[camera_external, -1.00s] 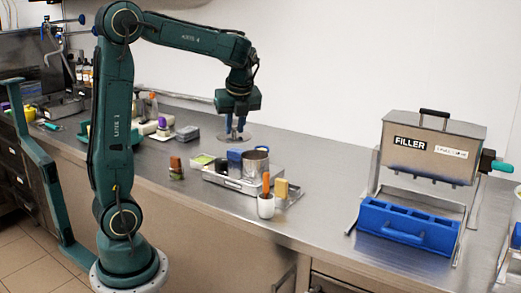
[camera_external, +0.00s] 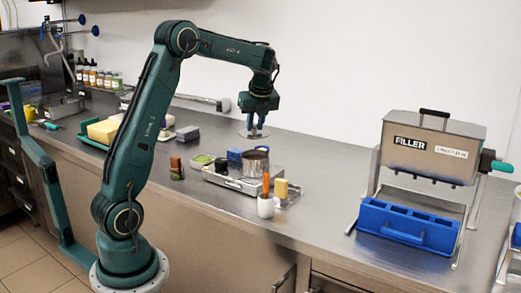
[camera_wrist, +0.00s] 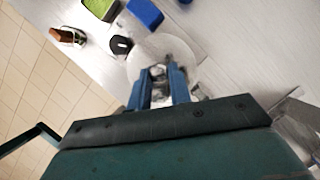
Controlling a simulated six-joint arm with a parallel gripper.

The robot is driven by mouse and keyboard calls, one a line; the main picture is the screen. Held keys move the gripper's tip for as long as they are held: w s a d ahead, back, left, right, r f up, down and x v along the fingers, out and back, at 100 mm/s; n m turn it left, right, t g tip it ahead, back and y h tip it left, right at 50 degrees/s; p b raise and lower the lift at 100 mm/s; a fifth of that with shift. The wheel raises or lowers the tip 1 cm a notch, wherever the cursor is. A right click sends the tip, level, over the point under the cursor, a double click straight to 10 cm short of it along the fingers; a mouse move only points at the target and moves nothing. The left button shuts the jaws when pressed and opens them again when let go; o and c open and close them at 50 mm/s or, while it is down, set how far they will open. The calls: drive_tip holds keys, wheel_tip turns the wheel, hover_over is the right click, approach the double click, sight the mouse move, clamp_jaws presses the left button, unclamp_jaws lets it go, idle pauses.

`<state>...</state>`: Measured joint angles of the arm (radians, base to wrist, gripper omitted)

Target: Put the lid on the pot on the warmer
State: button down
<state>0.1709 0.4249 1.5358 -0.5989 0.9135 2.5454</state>
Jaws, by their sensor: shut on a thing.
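My gripper (camera_external: 254,122) is shut on the lid (camera_external: 252,134), a pale round disc held by its knob. In the wrist view the blue fingers (camera_wrist: 161,82) close on the knob over the lid (camera_wrist: 143,58). The steel pot (camera_external: 256,162) stands on the warmer (camera_external: 230,182), a low silver unit on the counter. In the outside view the lid hangs just above the pot in the picture, apart from its rim; their exact alignment is unclear. I cannot make out the pot in the wrist view, where the lid and gripper cover much of the middle.
A blue block (camera_external: 234,155) and a green-filled tray (camera_external: 203,160) are beside the pot. A white cup with an orange-handled tool (camera_external: 266,207) and a yellow sponge (camera_external: 280,188) stand in front. The filler (camera_external: 430,145) is at the right.

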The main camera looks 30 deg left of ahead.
sight(257, 134)
drive_tip(key=shift+w+f, duration=0.1)
drive_tip(key=shift+w, duration=0.05)
drive_tip(key=shift+f, duration=0.1)
drive_tip(key=shift+f, duration=2.85)
drive_tip(key=shift+f, duration=0.4)
idle(0.3)
drive_tip(key=c, duration=1.2)
unclamp_jaws()
drive_tip(key=shift+o, duration=0.4)
drive_tip(key=o, duration=0.4)
